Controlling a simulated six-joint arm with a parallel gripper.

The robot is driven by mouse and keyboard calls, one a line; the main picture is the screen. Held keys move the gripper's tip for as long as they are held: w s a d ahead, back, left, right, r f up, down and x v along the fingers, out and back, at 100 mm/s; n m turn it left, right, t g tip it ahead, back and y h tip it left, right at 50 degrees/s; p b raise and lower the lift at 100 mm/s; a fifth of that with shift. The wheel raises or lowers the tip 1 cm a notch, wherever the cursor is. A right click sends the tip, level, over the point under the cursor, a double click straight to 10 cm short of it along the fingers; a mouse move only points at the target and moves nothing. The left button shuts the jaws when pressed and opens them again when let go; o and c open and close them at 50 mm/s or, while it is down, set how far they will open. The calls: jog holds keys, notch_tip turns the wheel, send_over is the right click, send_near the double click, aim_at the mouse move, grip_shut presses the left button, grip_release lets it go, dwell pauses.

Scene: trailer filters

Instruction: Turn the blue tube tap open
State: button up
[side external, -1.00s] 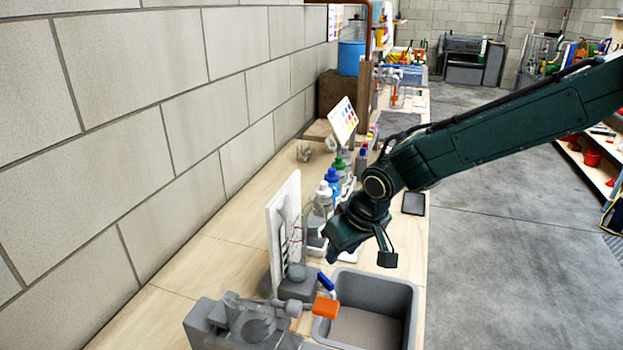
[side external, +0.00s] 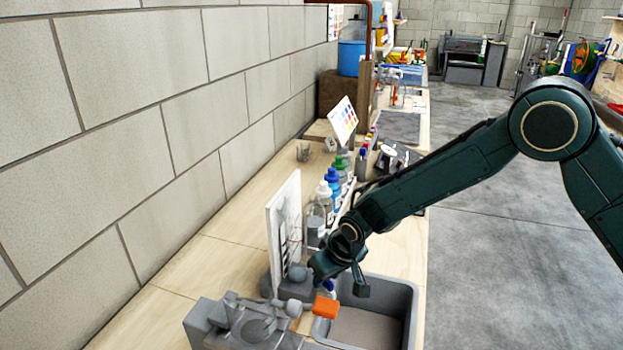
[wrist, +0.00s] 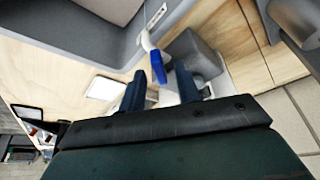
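The blue tube tap (side external: 330,286) is at the left rim of the grey sink, mostly hidden by my gripper in the side view. In the wrist view its blue handle (wrist: 154,62) extends from a pale spout or tube. My gripper (side external: 318,272) is low over the sink's left edge, beside the tap. In the wrist view my gripper (wrist: 160,74) has its two dark fingers apart, with the blue handle between them, nearer the left finger. I cannot tell whether either finger touches it.
An orange-handled tap (side external: 326,307) stands close in front. The grey sink (side external: 405,295) is to the right. A white upright panel (side external: 284,225) and several bottles (side external: 333,182) stand behind and left of my arm.

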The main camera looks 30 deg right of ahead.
jog(key=shift+f, duration=0.2)
grip_shut()
jog(key=shift+w+n, duration=0.1)
jog(key=shift+n, duration=0.4)
jog(key=n+y, duration=0.1)
jog(key=n, duration=0.1)
jog(key=shift+d+n, duration=0.1)
jog(key=shift+n, duration=0.2)
jog(key=shift+w+n+g+y, duration=0.1)
jog(key=shift+n+g+y, duration=0.6)
jog(key=shift+n, duration=1.2)
